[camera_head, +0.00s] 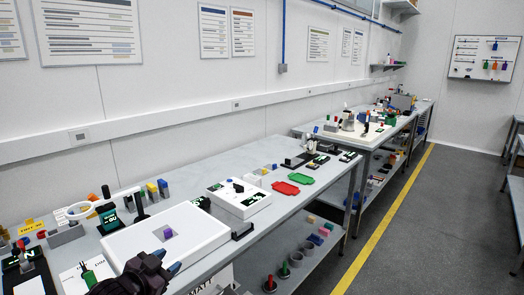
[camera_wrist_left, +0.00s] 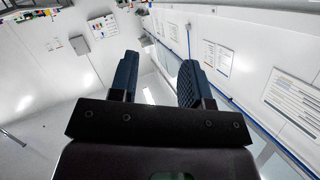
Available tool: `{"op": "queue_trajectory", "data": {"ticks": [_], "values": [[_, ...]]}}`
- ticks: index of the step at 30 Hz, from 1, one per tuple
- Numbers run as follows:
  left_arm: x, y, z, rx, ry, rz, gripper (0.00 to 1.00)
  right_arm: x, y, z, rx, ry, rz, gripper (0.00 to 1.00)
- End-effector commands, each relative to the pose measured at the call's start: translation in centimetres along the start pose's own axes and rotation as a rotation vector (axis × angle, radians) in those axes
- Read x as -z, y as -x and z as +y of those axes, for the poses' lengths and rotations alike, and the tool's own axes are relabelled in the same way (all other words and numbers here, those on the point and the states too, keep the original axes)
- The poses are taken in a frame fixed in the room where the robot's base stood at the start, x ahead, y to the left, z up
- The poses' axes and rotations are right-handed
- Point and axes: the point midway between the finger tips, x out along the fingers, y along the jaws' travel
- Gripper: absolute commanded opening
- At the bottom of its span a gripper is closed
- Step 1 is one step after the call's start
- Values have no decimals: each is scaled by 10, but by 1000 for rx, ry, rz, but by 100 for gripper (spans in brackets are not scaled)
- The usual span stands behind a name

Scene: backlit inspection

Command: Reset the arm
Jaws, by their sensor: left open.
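My left gripper (camera_head: 172,268) is at the bottom of the head view, in front of the near end of the long grey workbench (camera_head: 262,223). It is beside the front edge of a white light box (camera_head: 200,232) with a small purple cube (camera_head: 168,233) on top. In the left wrist view the two dark blue fingers of the left gripper (camera_wrist_left: 158,85) stand apart with nothing between them. That view looks toward the wall and ceiling. My right gripper is in neither view.
A smaller white box (camera_head: 263,200), a red tray (camera_head: 286,188) and a green tray (camera_head: 301,180) lie further along the bench. Several small items crowd its near left end. A yellow floor line (camera_head: 385,206) runs along the open grey aisle on the right.

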Motion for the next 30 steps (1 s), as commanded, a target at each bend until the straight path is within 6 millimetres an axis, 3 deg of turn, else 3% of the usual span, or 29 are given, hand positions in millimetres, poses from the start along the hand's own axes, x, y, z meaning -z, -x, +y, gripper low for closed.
{"op": "queue_trajectory", "data": {"ticks": [3,11,21,25,30], "values": [[-28,22,24,45,53,11,44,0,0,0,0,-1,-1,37],[-93,80,64,155,161,-44,44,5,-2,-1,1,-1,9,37],[-190,174,125,259,364,-266,44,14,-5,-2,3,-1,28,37],[-213,201,146,269,413,-332,44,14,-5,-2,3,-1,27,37],[-226,217,157,268,428,-371,44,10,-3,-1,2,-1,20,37]]}}
